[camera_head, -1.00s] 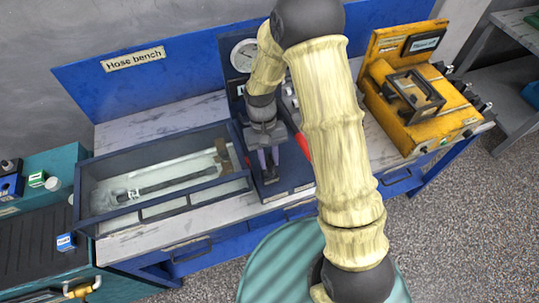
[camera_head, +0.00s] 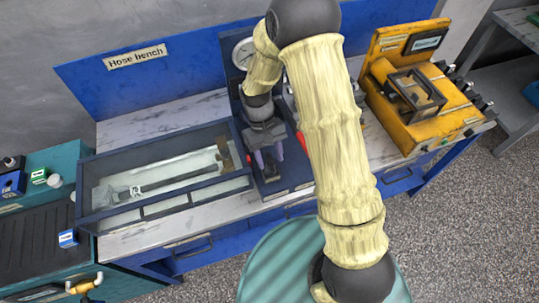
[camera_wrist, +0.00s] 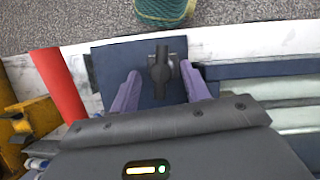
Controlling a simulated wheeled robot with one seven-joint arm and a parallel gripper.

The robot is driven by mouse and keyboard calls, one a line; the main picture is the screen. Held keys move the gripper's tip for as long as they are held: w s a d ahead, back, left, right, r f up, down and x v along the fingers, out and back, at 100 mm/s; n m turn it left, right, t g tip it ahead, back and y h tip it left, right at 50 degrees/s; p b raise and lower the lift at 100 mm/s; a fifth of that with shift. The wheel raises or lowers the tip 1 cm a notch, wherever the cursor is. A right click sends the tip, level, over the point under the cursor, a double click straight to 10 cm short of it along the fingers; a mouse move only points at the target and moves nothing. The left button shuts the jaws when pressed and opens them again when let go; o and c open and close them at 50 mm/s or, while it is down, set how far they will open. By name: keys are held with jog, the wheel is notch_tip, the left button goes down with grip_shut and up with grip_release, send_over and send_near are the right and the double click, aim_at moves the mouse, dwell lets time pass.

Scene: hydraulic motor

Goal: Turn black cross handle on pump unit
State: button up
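The pump unit (camera_head: 299,184) is a dark blue panel and base with a round gauge, standing on the bench. In the wrist view the black cross handle (camera_wrist: 160,68) stands on the unit's dark blue base (camera_wrist: 112,60). My gripper (camera_head: 268,158) points down over this base. In the wrist view my gripper (camera_wrist: 160,86) is open, with its two purple fingers on either side of the handle. Gaps show between the fingers and the handle's upright bar. In the head view my gripper and arm hide the handle.
A red lever (camera_wrist: 58,85) rises beside the base, partly behind my arm in the head view. A glass-topped case (camera_head: 165,213) stands close left of the unit. A yellow machine (camera_head: 415,128) stands to the right. A teal ribbed round object (camera_head: 270,270) is in front of the bench.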

jog(key=b+v, duration=0.2)
jog(key=v, duration=1.5)
jog(key=shift+w+r, duration=0.15)
jog(key=shift+d, duration=0.1)
jog(key=s+d+f+m+t+y, duration=0.1)
jog(key=s+d+f+m+t, duration=0.2)
jog(key=s+d, duration=0.9)
jog(key=d+m+t, duration=0.1)
jog(key=d+t, duration=0.1)
jog(key=t, duration=0.1)
jog(key=shift+s+d+t+y, duration=0.25)
jog(key=shift+s+t+y, duration=0.05)
jog(key=shift+y, duration=0.1)
